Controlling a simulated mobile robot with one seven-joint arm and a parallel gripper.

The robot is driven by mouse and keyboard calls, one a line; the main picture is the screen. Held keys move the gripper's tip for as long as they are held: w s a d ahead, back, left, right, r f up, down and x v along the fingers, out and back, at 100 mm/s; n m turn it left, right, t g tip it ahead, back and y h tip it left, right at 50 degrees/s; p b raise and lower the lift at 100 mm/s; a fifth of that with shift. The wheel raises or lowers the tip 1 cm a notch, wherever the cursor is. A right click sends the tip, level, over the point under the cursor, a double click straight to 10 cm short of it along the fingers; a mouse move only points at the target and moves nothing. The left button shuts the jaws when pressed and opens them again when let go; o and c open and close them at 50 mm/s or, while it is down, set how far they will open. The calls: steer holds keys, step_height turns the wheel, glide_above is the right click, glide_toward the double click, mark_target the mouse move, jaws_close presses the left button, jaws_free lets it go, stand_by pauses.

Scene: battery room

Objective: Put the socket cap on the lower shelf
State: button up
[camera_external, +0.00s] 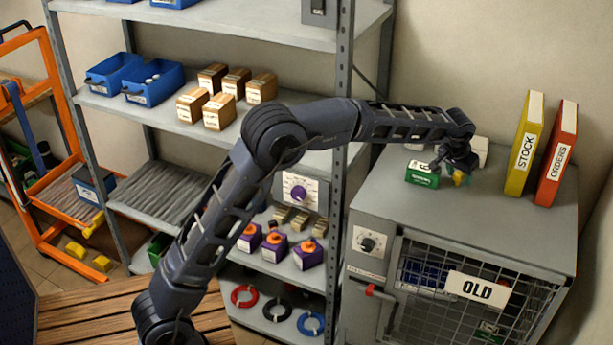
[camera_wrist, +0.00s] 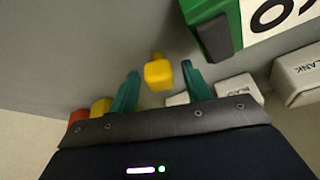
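A small yellow piece, which looks like the socket cap (camera_wrist: 158,74), is on the grey cabinet top. It also shows in the external view (camera_external: 458,179), just under my gripper (camera_external: 453,166). In the wrist view my gripper (camera_wrist: 160,84) has its two green fingers apart, one on each side of the yellow piece, with a gap on both sides. The shelf rack at left has several levels, including one with a ribbed grey mat (camera_external: 165,193) and a lowest one with coloured rings. I cannot tell which one is the lower shelf.
A green box (camera_external: 422,175) stands close beside my gripper, with white boxes (camera_wrist: 297,72) near it. Yellow (camera_external: 524,145) and red (camera_external: 557,153) binders stand at right. Blue bins (camera_external: 153,84) and brown boxes fill a rack level; purple items (camera_external: 275,245) sit lower. My arm crosses before the rack.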

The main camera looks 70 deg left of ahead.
steer(key=v, duration=1.2)
steer(key=s+d+r+m, duration=0.1)
steer(key=s+d+r, duration=0.15)
steer(key=s, duration=0.45)
steer(key=s+d+r, duration=0.1)
steer(key=s+r, duration=0.2)
steer(key=s, duration=0.3)
steer(key=s+d+f+m, duration=0.1)
steer(key=s+d, duration=0.1)
steer(key=s, duration=1.4)
steer(key=s+d+f+m+h, duration=0.1)
steer(key=s+d+f, duration=0.1)
steer(key=s, duration=1.3)
steer(key=shift+s+d+f+t, duration=0.3)
steer(key=shift+s+d, duration=0.05)
steer(key=shift+d, duration=0.35)
steer(key=shift+o, duration=0.5)
steer(key=s+f, duration=0.4)
steer(key=s, duration=0.3)
steer(key=s+d+f+m, duration=0.1)
steer(key=s+f, duration=0.4)
steer(key=s, duration=0.3)
steer(key=shift+s+d+f+m+h, duration=0.3)
steer(key=shift+f, duration=0.05)
